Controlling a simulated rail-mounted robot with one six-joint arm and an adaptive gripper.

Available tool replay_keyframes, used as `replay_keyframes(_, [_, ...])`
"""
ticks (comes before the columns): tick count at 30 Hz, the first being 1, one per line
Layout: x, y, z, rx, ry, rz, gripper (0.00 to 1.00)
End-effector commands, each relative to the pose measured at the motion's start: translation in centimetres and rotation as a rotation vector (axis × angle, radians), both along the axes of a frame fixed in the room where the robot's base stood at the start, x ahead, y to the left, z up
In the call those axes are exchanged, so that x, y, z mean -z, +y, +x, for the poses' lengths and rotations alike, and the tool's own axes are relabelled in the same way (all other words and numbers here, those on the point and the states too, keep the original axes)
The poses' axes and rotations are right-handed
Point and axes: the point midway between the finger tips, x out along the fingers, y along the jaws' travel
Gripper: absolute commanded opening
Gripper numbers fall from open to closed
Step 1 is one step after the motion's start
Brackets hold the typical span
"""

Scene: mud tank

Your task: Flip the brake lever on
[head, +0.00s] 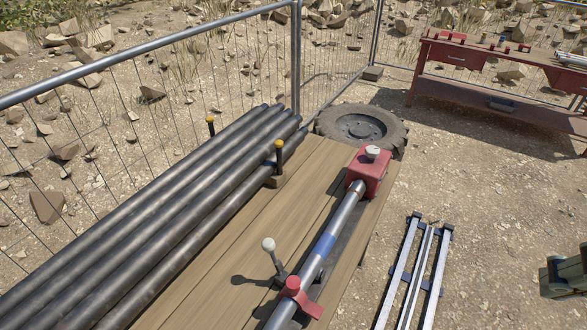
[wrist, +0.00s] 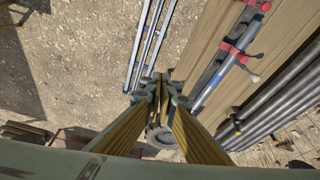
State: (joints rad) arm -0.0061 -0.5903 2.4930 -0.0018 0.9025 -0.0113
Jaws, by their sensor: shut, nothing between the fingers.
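A lever with a pale ball knob (head: 268,244) stands on a dark base beside a long metal tube on the wooden bench. It leans slightly left in the head view; I take it to be the brake lever. A red clamp (head: 292,286) sits on the tube next to it. In the wrist view the pale knob (wrist: 254,78) and red clamp (wrist: 232,52) are at upper right. My gripper (wrist: 162,88) is shut and empty, with long yellow-brown fingers. In that picture it is left of the lever, apart from it. Its height above the bench is unclear.
Several dark pipes (head: 170,205) lie along the bench's left side, with yellow-topped posts (head: 278,146). A red box (head: 368,174) is at the tube's far end. A metal rail frame (head: 414,275) lies on the ground at right. A tire (head: 362,127) and red workbench (head: 490,75) are behind.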

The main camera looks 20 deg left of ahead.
Motion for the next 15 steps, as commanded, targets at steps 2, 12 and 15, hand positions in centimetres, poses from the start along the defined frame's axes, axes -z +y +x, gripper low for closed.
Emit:
replay_keyframes(2, [-0.2,0.2,0.5,-0.017,0.009,-0.004,0.0])
replay_keyframes(12, [-0.7,1.0,2.6,-0.111,0.054,-0.026,0.0])
replay_keyframes(15, [-0.8,1.3,3.4,-0.148,0.071,-0.036,0.0])
